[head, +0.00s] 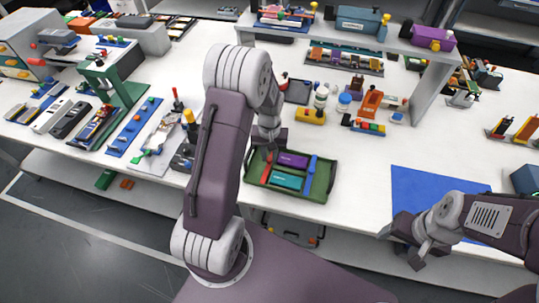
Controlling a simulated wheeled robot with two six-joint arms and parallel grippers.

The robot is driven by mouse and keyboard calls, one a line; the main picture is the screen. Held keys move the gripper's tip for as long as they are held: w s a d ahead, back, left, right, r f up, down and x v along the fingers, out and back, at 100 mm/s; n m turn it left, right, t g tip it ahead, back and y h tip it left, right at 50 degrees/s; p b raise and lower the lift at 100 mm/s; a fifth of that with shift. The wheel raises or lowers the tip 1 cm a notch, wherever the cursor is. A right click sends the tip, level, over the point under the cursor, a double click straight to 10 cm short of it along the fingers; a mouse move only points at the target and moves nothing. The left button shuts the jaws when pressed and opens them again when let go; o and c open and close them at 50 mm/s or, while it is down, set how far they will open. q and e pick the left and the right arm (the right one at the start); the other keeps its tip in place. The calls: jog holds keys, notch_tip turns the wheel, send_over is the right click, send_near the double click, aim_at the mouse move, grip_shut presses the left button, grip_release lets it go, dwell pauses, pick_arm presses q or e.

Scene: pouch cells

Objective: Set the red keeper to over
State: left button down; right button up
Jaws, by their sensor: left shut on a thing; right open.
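A green tray (284,194) stands near the front edge of the white table. In it lie a purple pouch cell (292,160) and a teal pouch cell (287,181). A blue bar (310,174) is at the tray's right side. The red keeper (266,172) is a red bar at the tray's left side. My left gripper (268,154) is over the tray's left end, shut on the red keeper; the grip itself is partly hidden. My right gripper (404,249) is open and empty at the table's front edge, by the blue mat (432,186).
Behind the tray stand a yellow block (310,117), a white bottle (321,97) and an orange device (370,103). A raised shelf (410,47) crosses the back. Fixtures and cells crowd the left. The table between tray and blue mat is clear.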

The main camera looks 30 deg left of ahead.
dwell(0.7)
pick_arm(q)
jog(key=d, duration=0.2)
jog(key=shift+w+d, duration=0.3)
jog(key=shift+a, duration=0.1)
dwell(0.8)
jog(key=c, duration=1.2)
grip_release()
jog(key=shift+c, duration=0.2)
notch_tip(320, 180, up, 9)
jog(key=shift+p, duration=0.35)
